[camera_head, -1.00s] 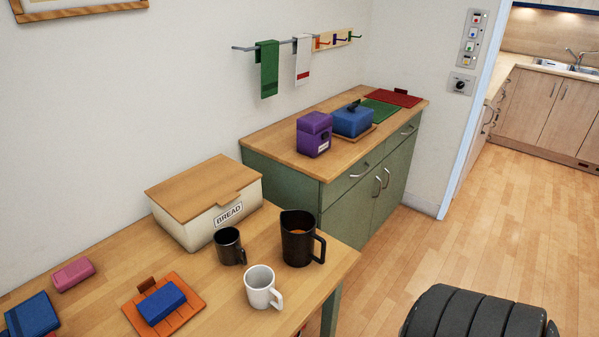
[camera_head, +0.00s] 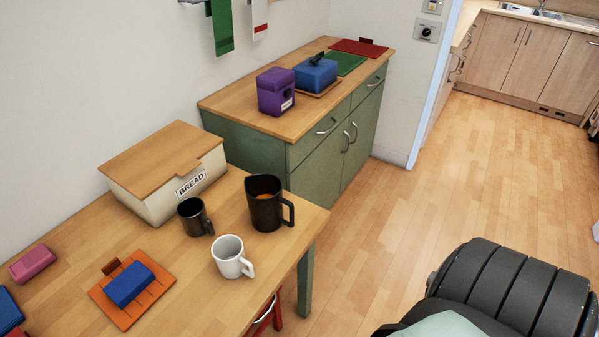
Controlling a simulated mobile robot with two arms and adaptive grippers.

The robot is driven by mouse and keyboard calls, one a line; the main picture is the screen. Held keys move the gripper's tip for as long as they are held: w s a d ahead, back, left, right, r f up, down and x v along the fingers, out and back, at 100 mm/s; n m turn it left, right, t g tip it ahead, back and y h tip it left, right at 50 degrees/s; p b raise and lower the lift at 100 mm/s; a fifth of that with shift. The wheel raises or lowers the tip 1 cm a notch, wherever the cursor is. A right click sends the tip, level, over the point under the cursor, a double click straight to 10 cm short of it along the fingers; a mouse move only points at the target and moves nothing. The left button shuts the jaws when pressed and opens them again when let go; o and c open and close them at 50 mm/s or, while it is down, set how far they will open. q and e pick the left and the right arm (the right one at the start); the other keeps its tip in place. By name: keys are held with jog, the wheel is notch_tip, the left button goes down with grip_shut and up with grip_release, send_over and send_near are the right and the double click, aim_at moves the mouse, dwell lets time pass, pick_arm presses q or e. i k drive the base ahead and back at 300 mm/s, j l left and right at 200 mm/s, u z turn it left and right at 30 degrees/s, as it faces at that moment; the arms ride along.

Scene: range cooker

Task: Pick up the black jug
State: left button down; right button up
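The black jug (camera_head: 265,205) stands upright on the wooden table (camera_head: 185,273), near its right end. Its handle points right, and something orange-brown shows inside. A smaller dark mug (camera_head: 194,217) stands to its left, apart from it. A white mug (camera_head: 231,257) stands in front of it, nearer to me. Neither of my grippers is in view, so nothing shows of whether they are open or shut.
A bread bin (camera_head: 165,172) stands behind the mugs. An orange board (camera_head: 130,290) with a blue block (camera_head: 130,284) lies at the front left. A green cabinet (camera_head: 330,165) stands behind the table. A dark ribbed, rounded thing (camera_head: 510,295) fills the lower right.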

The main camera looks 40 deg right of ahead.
aim_at(265, 200)
jog(key=i+l+z, duration=0.1)
jog(key=z, duration=0.4)
jog(key=i+l+z, duration=0.15)
jog(key=z, duration=0.35)
